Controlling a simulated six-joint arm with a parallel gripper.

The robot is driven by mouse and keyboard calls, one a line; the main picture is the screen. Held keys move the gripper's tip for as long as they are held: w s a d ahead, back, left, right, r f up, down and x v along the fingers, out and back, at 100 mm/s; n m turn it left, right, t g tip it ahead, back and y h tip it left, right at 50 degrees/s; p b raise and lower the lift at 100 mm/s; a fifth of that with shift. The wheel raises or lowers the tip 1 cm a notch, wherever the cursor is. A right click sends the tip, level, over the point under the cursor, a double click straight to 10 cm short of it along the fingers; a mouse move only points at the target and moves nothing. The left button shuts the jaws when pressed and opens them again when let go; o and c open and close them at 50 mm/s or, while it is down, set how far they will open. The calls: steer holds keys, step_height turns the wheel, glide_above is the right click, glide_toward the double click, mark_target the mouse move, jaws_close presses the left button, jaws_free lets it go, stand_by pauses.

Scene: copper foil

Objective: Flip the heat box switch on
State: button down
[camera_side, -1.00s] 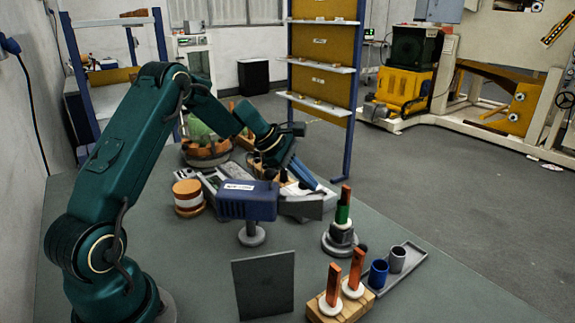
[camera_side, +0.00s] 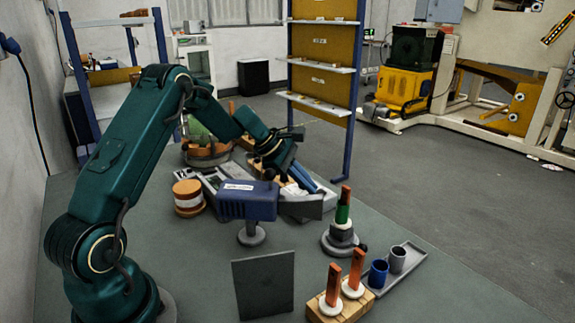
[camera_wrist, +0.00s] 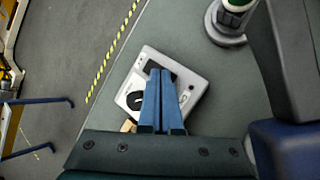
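The heat box (camera_wrist: 190,76) is a light grey box with a black dial (camera_wrist: 135,100), a dark panel and a small pale switch-like part (camera_wrist: 184,98) on its top, seen in the wrist view. In the side view, a grey box (camera_side: 312,207), apparently the same one, sits partly behind a blue unit. My gripper (camera_wrist: 160,74) has its two blue fingers together with only a thin line between them and nothing visible in them. The fingers lie across the middle of the box in the wrist view and hide part of its top. Contact cannot be told. My gripper also shows in the side view (camera_side: 312,187).
The blue unit on a round foot (camera_side: 248,202) stands just in front. A round stand with a green and copper piece (camera_side: 341,225) is to the right. A dark upright plate (camera_side: 264,285), a wooden block (camera_side: 335,309) and a grey tray (camera_side: 408,266) are nearer.

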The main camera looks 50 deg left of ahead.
stand_by(0.4)
steer(key=shift+w+r, duration=0.1)
steer(key=shift+r, duration=0.6)
steer(key=shift+w+r, duration=0.2)
steer(key=shift+r, duration=1.05)
steer(key=shift+w+r, duration=0.15)
steer(key=shift+r, duration=1.05)
